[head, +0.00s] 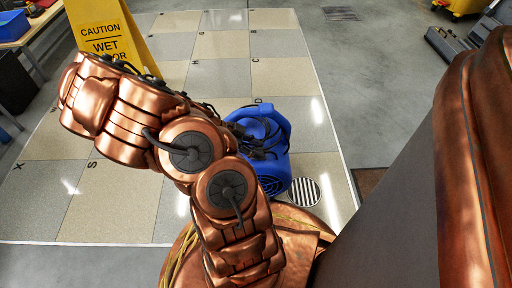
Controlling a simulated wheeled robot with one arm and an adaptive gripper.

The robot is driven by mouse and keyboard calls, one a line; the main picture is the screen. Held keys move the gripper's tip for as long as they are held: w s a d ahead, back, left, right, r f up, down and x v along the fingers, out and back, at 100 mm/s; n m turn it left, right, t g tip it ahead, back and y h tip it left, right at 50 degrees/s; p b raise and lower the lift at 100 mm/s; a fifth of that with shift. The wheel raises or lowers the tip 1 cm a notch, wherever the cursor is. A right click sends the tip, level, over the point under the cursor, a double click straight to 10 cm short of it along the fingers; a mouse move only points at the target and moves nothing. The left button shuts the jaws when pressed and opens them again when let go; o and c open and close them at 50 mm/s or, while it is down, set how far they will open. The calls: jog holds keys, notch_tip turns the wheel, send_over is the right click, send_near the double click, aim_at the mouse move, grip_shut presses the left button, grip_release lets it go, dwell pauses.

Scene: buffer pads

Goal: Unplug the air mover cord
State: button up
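The blue air mover (275,179) stands on the tiled floor in the middle of the head view, just right of my copper arm. My arm hides its left side. Dark, thin parts (262,146) lie across its upper left. They may be my gripper's fingers, the cord or both; I cannot tell which. I cannot make out the plug or an outlet. My arm bends up to the left and hides much of the area around its own end, so the finger opening is unclear.
A yellow wet-floor sign (108,36) stands at the upper left, behind my arm. A round striped floor drain (303,192) is right of the air mover. A workbench with a blue bin (12,25) is far left. Tiled floor beyond the air mover is clear.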

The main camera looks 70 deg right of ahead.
jog(key=o, duration=0.5)
jog(key=shift+c, duration=0.2)
jog(key=shift+w+r, duration=0.1)
jog(key=v, duration=1.1)
jog(key=shift+w+a+r, duration=0.15)
jog(key=shift+w+r, duration=0.1)
jog(key=shift+w, duration=0.05)
jog(key=shift+r, duration=0.1)
